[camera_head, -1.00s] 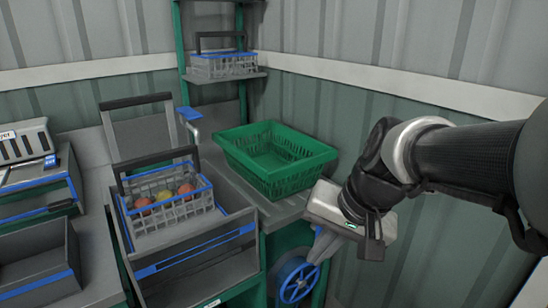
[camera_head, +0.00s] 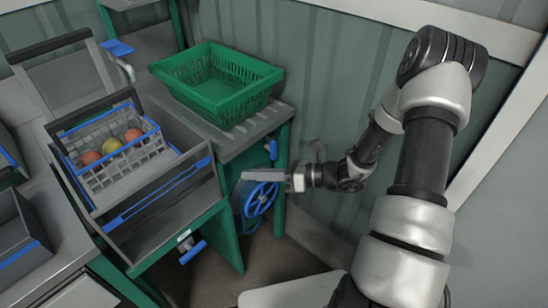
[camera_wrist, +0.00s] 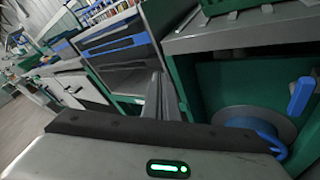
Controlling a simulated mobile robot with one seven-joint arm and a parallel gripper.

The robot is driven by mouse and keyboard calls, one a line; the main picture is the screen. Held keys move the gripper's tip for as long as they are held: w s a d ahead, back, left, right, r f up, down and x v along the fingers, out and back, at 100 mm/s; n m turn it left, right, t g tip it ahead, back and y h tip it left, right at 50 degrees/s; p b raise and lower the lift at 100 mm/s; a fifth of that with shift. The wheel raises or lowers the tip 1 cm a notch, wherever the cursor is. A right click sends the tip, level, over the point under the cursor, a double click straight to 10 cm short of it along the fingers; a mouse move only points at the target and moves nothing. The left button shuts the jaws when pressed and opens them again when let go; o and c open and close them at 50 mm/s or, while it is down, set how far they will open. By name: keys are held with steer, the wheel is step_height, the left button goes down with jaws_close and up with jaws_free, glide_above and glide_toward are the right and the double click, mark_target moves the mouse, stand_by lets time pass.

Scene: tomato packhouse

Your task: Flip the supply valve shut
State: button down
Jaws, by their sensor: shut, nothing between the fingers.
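Several blue handles show, and I cannot tell for sure which is the supply valve. One upright blue handle (camera_head: 273,150) is on the green bench leg, just above my gripper. It seems to be the blue bar at the right of the wrist view (camera_wrist: 299,96). Another blue handle (camera_head: 193,252) is low under the drawer front. A blue lever (camera_head: 117,48) tops a pipe at the back. My gripper (camera_head: 250,177) is shut and empty, pointing left in front of the blue-spoked reel (camera_head: 262,199). Its fingers (camera_wrist: 155,97) show in the wrist view. Contact with the reel cannot be told.
A green basket (camera_head: 215,98) stands on the bench above the reel. A grey wire basket with tomatoes (camera_head: 115,170) sits left of it, above an open drawer (camera_head: 165,205). A corrugated wall (camera_head: 330,70) stands behind my arm. Floor is free below the reel.

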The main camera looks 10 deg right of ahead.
mark_target(273, 150)
steer(key=w+d+f+m+t+h+p, duration=0.1)
steer(key=d+f+m+t+h, duration=0.3)
steer(key=m, duration=0.6)
steer(key=w+d+f+m+t+h+p, duration=0.2)
steer(key=d+f+m+t+h, duration=0.2)
steer(key=f+m, duration=0.5)
steer(key=d+m+t, duration=0.1)
steer(key=m+t, duration=0.1)
steer(key=shift+f+t, duration=0.2)
steer(key=shift+t, duration=0.2)
steer(key=shift+w, duration=0.15)
steer(key=w+b, duration=0.1)
steer(key=w, duration=1)
steer(key=shift+w+a, duration=0.25)
